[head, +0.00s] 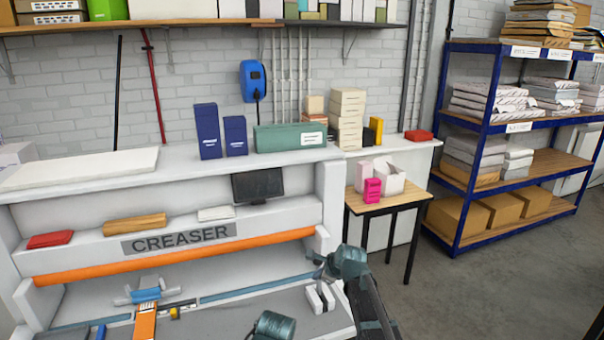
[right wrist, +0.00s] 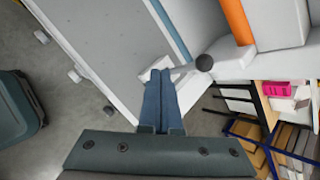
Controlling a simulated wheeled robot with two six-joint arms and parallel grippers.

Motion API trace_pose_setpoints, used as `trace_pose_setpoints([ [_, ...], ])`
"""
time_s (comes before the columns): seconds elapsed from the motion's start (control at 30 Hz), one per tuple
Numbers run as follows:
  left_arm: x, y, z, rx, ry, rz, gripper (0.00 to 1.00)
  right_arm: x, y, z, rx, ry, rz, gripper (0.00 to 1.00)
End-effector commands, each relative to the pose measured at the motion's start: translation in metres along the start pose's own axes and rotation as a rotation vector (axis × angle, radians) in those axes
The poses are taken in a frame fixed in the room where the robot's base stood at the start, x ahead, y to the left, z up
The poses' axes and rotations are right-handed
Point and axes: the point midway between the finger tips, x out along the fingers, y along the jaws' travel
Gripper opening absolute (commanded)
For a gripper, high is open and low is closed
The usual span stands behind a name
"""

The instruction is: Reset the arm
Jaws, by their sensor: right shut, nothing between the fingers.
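My right gripper (head: 317,265) reaches in from the lower right in the head view, by the right end of the creaser (head: 285,247). In the right wrist view my right gripper (right wrist: 160,75) has its two blue fingers together with nothing between them. The fingertips are close to a small white block (right wrist: 146,78) at the edge of the machine's grey bed; I cannot tell whether they touch. A lever with a black ball knob (right wrist: 204,62) is just right of the fingertips.
A small wooden table (head: 405,201) with a pink box (head: 372,190) stands right of the machine. A blue-framed shelf rack (head: 484,130) with paper stacks and cartons is farther right. Grey floor (head: 480,300) is clear in front of the rack.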

Motion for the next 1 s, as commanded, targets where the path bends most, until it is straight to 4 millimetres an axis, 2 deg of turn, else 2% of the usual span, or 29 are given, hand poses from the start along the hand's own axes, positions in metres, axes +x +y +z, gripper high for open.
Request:
trace_pose_setpoints([
  [0.03,0.018,0.002,-0.001,0.001,0.000,0.000,0.81,0.004,0.042,-0.008,-0.156,0.024,0.051,0.00],
  [0.1,0.029,0.003,-0.002,0.002,0.000,-0.001,0.81,0.005,0.081,-0.014,-0.381,0.053,0.124,0.00],
  [0.3,0.060,0.005,-0.004,0.004,0.001,-0.001,0.81,-0.004,0.188,-0.043,-1.007,0.077,0.362,0.00],
  [0.5,0.089,0.008,-0.005,0.007,0.001,-0.002,0.81,-0.026,0.277,-0.082,-1.577,0.014,0.627,0.00],
  [0.6,0.100,0.009,-0.006,0.008,0.001,-0.002,0.81,-0.038,0.308,-0.099,-1.800,-0.042,0.745,0.00],
  [0.7,0.107,0.010,-0.007,0.008,0.001,-0.002,0.81,-0.048,0.330,-0.112,-1.961,-0.098,0.839,0.00],
  [0.83,0.112,0.010,-0.007,0.009,0.001,-0.002,0.81,-0.057,0.345,-0.122,-2.084,-0.153,0.916,0.00],
  [1.0,0.113,0.010,-0.007,0.009,0.001,-0.002,0.81,-0.061,0.348,-0.125,-2.132,-0.176,0.947,0.00],
])
